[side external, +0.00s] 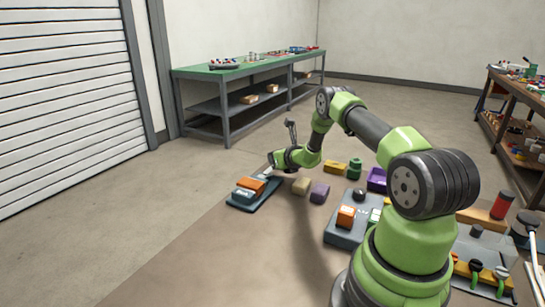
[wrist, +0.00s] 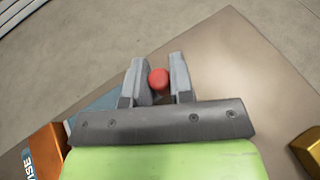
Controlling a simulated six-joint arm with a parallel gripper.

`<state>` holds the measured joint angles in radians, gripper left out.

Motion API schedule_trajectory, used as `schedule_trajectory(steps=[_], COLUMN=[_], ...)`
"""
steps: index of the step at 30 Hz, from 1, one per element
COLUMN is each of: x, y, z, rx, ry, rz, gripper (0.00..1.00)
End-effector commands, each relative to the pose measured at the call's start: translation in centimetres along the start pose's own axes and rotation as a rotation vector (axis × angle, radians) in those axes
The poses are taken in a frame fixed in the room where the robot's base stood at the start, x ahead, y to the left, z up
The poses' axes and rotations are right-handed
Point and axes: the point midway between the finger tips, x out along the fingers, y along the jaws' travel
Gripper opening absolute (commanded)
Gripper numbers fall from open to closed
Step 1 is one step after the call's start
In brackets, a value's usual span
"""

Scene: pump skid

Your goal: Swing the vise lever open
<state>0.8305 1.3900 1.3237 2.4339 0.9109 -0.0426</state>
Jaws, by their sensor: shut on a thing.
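The vise (side external: 251,185) is an orange block on a dark blue-grey base, at the left of the work area in the side view. Its orange side with part of the lettering shows at the lower left of the wrist view (wrist: 46,150). A red knob (wrist: 158,79), which looks like the end of the vise lever, sits between my gripper's two grey fingers (wrist: 157,75) in the wrist view. My gripper (side external: 271,163) is shut on it, at the far end of the vise in the side view. The lever's shaft is hidden, so its angle cannot be told.
A tan block (side external: 301,186) and a purple block (side external: 320,192) stand right of the vise. A yellow block (side external: 335,167) and a green part (side external: 355,168) are farther back. A grey unit with an orange block (side external: 346,217) stands nearer my base. Floor left of the vise is clear.

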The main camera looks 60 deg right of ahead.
Motion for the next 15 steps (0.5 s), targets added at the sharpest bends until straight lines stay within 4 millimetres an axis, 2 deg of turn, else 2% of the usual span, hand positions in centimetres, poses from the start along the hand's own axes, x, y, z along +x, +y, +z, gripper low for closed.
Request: schedule_trajectory(steps=[7, 15], x=[-0.65, -0.97], y=[-0.15, -0.31], z=[-0.2, -0.33], rx=[0.047, 0.071], ry=[-0.001, -0.002], rz=[-0.118, -0.176], gripper=[0.0, 0.0])
